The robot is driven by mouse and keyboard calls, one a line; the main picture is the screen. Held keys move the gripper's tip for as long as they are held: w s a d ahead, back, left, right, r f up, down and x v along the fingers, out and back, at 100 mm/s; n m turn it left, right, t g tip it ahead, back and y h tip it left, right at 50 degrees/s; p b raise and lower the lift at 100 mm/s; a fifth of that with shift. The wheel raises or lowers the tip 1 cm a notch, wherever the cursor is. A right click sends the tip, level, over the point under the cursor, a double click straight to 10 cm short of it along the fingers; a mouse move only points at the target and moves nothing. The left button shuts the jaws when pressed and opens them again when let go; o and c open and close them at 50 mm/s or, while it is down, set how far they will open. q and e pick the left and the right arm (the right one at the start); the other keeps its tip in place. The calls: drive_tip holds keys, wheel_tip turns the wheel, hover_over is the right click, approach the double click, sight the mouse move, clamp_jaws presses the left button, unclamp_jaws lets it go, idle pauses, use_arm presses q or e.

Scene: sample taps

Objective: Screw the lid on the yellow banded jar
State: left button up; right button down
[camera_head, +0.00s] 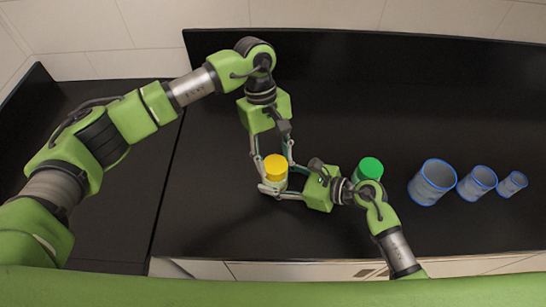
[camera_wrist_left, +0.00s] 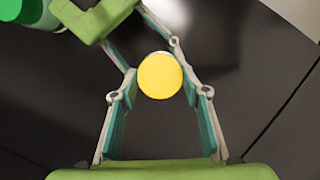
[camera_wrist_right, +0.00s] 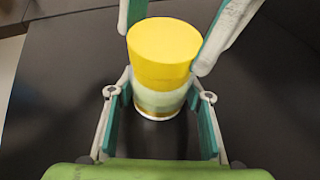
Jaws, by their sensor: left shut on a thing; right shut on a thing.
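The jar (camera_wrist_right: 160,103) has a pale body with a yellowish band near its base and stands upright. The yellow lid (camera_head: 275,163) sits level on top of it, with no clear gap; whether the threads are engaged cannot be seen. My left gripper (camera_wrist_left: 162,85) reaches down from above and is shut on the yellow lid, one finger on each side. My right gripper (camera_wrist_right: 160,100) comes in low from the right in the head view and is shut around the jar body. The lid also shows from above in the left wrist view (camera_wrist_left: 160,75).
A green-lidded jar (camera_head: 369,168) stands just right of my right gripper, close to the right forearm. The dark counter (camera_head: 225,215) is clear left of the jar.

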use_arm(q)
drive_tip(key=m+y, duration=0.1)
drive_tip(key=m, duration=0.4)
drive_tip(key=shift+d, duration=0.2)
drive_tip(key=m+y, duration=0.1)
drive_tip(key=m, duration=0.2)
drive_tip(key=shift+d+m, duration=0.1)
drive_tip(key=shift+m, duration=0.3)
drive_tip(key=m+y, duration=0.1)
drive_tip(key=m, duration=0.3)
drive_tip(key=shift+d+y, duration=0.1)
drive_tip(key=shift+y, duration=0.2)
drive_tip(key=m+t+y, duration=0.1)
drive_tip(key=m, duration=0.4)
drive_tip(key=shift+s+m, duration=0.1)
drive_tip(key=shift+m, duration=0.2)
drive_tip(key=o, duration=0.7)
